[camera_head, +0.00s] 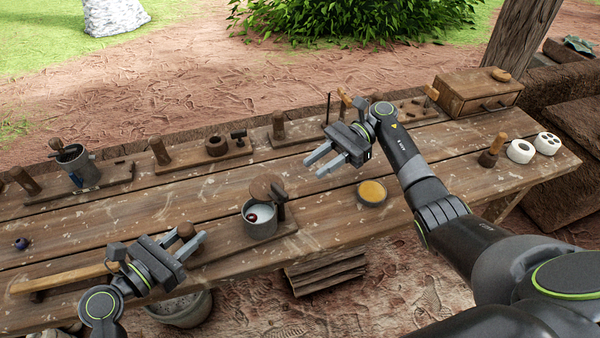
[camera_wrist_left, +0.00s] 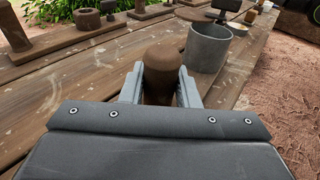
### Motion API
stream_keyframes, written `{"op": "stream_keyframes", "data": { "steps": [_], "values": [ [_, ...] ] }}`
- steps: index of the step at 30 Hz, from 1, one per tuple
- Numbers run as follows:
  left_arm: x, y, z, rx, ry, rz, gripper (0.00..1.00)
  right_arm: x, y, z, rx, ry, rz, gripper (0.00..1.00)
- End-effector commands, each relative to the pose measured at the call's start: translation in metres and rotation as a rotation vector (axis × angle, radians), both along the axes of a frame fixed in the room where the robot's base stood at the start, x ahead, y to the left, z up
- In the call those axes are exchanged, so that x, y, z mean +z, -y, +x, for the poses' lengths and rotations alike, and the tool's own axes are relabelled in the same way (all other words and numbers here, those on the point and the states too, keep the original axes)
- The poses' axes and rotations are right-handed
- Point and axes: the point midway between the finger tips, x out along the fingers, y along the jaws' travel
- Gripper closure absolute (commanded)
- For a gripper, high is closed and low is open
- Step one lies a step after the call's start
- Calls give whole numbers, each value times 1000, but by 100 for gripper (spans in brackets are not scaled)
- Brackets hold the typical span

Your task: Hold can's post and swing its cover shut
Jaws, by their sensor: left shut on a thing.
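The grey metal can (camera_head: 260,226) stands on a wooden board on the near part of the table. Its round brown cover (camera_head: 267,187) is raised at the rim by a dark hinge piece. A dark red ball (camera_head: 252,217) shows inside. The can also shows in the left wrist view (camera_wrist_left: 208,48). The wooden post (camera_head: 186,230) stands left of the can, and my left gripper (camera_head: 180,240) is shut on it; its rounded top (camera_wrist_left: 164,65) shows between the fingers. My right gripper (camera_head: 314,164) is open and empty, above the table, to the right of and behind the can.
A round tin of yellow stuff (camera_head: 372,192) sits right of the can. Boards with wooden posts line the back, with another grey can (camera_head: 75,166) at the left. A wooden box (camera_head: 478,92) and white pieces (camera_head: 521,151) stand at the right. A pale handle (camera_head: 60,278) lies near my left gripper.

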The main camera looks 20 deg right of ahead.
Motion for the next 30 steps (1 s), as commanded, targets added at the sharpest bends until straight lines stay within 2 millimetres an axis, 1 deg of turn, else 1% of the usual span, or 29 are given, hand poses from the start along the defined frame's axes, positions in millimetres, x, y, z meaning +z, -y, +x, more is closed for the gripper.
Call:
{"op": "stream_keyframes", "data": {
  "steps": [1, 3, 6, 9, 11, 14, 17, 27, 30],
  "values": [
    [0, 0, 0, 0, -1, -1, 93, 5, 16, 5, -32, 23, -70, 77],
    [0, 0, 0, 0, -1, -1, 93, 11, 33, 12, -75, 48, -151, 86],
    [0, 0, 0, 0, -1, -1, 93, 18, 54, 19, -128, 75, -246, 100],
    [0, 0, 0, 0, -1, -1, 93, 22, 65, 23, -161, 91, -302, 100],
    [0, 0, 0, 0, -1, -1, 93, 22, 66, 24, -171, 96, -317, 100],
    [0, 0, 0, 0, 0, 0, 93, 18, 59, 23, -175, 97, -323, 100],
    [0, 0, 0, 0, 0, 0, 93, 9, 44, 20, -172, 96, -320, 100],
    [0, 0, 0, 0, 0, 0, 93, -26, -19, 12, -172, 96, -318, 100],
    [0, 0, 0, 0, 0, 0, 93, -26, -35, 10, -171, 98, -318, 100]
  ]
}}
